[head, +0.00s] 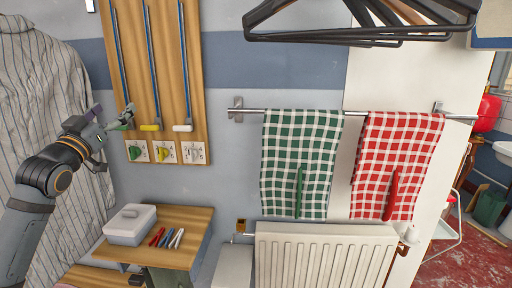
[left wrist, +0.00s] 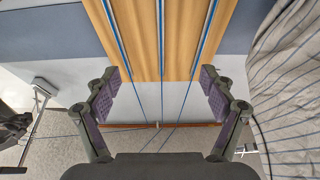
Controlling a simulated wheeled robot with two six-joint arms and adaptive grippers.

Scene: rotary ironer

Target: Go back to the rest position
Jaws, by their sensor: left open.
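My left gripper (head: 113,115) is raised in front of the wall at the left of the head view. In the left wrist view its two fingers (left wrist: 160,88) are spread wide, with nothing held between them. It is beside the wooden board (head: 168,75), close to the green handle (head: 126,125) on the leftmost blue cord; I cannot tell whether they touch. A yellow handle (head: 150,127) and a white handle (head: 183,127) hang on the other cords. The board also shows beyond the fingers in the left wrist view (left wrist: 185,30). My right gripper is not in view.
A striped cloth (head: 40,100) hangs at the left, close to my left arm. Below stand a small wooden table (head: 185,222) with a grey box (head: 130,224) and pens, and a radiator (head: 322,255). Checked towels (head: 300,150) hang on a rail; hangers (head: 365,25) are overhead.

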